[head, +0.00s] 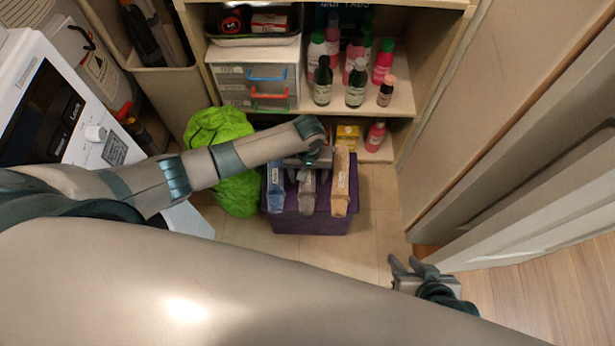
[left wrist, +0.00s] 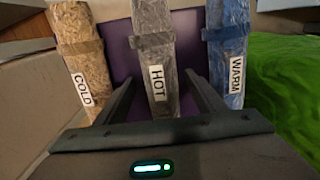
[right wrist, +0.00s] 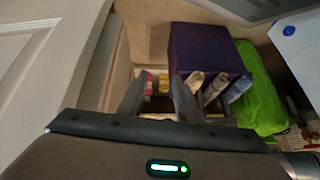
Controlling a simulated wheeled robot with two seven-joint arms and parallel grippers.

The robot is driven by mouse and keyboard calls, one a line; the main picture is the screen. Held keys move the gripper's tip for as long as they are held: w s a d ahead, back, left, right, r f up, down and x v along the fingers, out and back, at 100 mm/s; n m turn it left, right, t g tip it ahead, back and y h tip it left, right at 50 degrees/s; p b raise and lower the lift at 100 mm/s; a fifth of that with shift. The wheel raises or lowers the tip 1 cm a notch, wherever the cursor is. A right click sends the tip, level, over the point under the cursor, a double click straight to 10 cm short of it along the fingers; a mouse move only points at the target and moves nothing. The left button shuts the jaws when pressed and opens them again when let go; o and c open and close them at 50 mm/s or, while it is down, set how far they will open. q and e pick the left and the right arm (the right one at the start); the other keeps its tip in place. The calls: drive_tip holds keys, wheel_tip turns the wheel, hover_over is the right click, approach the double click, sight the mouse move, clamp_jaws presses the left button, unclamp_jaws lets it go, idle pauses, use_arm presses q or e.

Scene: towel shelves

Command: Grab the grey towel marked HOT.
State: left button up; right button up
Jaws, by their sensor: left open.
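The grey towel marked HOT (left wrist: 154,45) is a rolled towel with a grey band, between the tan towel marked COLD (left wrist: 80,50) and the blue towel marked WARM (left wrist: 228,50). In the head view the grey towel (head: 307,192) is the middle one of three on a purple box (head: 312,222). My left gripper (left wrist: 160,95) is open, with one finger on each side of the grey towel's lower part; I cannot tell whether they touch it. In the head view my left gripper (head: 307,170) is partly hidden by its arm. My right gripper (head: 410,266) is open and empty, low at the right.
A bright green bag (head: 235,190) lies left of the purple box. Shelves above hold bottles (head: 355,82) and a drawer unit (head: 258,88). A white machine (head: 65,110) stands at the left, and a door (head: 530,215) is at the right. Some floor (head: 375,215) is clear.

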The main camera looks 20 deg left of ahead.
use_arm(q)
drive_tip(key=c, duration=1.2)
drive_tip(key=shift+r, duration=0.15)
drive_tip(key=shift+c, duration=0.2)
use_arm(e)
drive_tip(key=shift+d, duration=0.2)
